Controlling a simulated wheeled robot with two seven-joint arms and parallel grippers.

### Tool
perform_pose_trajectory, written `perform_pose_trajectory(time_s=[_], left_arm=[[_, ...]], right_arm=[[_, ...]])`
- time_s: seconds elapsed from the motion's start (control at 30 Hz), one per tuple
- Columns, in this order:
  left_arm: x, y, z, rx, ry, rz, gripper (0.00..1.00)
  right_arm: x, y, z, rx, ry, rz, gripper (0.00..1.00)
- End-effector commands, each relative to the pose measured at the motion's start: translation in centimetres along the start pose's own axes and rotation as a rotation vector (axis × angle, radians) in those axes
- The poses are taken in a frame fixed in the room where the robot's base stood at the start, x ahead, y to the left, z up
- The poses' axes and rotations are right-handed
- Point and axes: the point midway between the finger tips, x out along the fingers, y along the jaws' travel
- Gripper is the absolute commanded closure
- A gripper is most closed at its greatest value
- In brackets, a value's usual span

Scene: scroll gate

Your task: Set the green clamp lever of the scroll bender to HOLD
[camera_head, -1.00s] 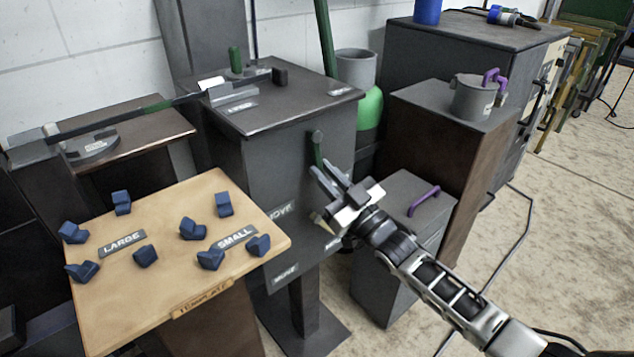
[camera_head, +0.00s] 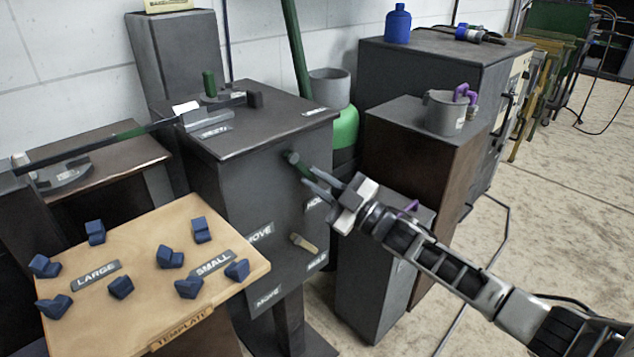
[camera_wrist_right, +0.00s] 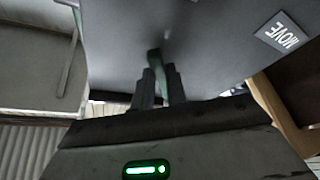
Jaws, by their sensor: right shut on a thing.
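The scroll bender is a dark grey cabinet (camera_head: 245,190) with a forming top. On its front face the green clamp lever (camera_head: 303,168) slants down to the right from a round pivot. My right gripper (camera_head: 312,183) is shut on the lever's outer part, hiding its end. The wrist view shows the green lever (camera_wrist_right: 155,62) between my two fingers (camera_wrist_right: 160,88). A MOVE label (camera_head: 260,235) is on the face at lower left of the lever. Another label (camera_head: 314,201), partly hidden and unreadable, is below the gripper. My left gripper is not in view.
A tan-handled lever (camera_head: 303,243) with its own labels is lower on the face. A template table (camera_head: 150,320) with several blue blocks stands at left front. A grey box (camera_head: 365,290) and a brown cabinet (camera_head: 425,165) bearing a pot (camera_head: 441,115) stand at right.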

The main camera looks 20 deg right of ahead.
Motion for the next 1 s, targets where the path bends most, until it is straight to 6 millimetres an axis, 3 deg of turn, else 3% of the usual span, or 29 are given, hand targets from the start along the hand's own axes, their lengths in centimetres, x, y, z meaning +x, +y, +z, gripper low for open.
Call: perform_pose_trajectory(time_s=[0.27,0.3,0.37,0.73,0.87,1.0], left_arm=[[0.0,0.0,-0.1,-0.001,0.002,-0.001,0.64],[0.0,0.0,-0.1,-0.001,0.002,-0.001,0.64],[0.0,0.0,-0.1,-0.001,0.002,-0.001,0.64],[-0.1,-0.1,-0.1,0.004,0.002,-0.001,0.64],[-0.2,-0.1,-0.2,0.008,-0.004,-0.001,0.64],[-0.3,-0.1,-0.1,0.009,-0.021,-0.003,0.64]], right_arm=[[0.1,0.2,0.0,-0.012,-0.001,0.001,1.0],[0.1,0.2,0.0,-0.012,-0.001,0.001,0.8],[0.1,0.2,0.0,-0.011,-0.001,0.001,0.64],[-0.5,0.1,0.0,-0.006,-0.001,0.0,0.64],[-2.2,0.1,0.1,-0.005,-0.005,-0.001,0.64],[-5.5,0.1,0.0,-0.006,-0.006,-0.003,0.64]])
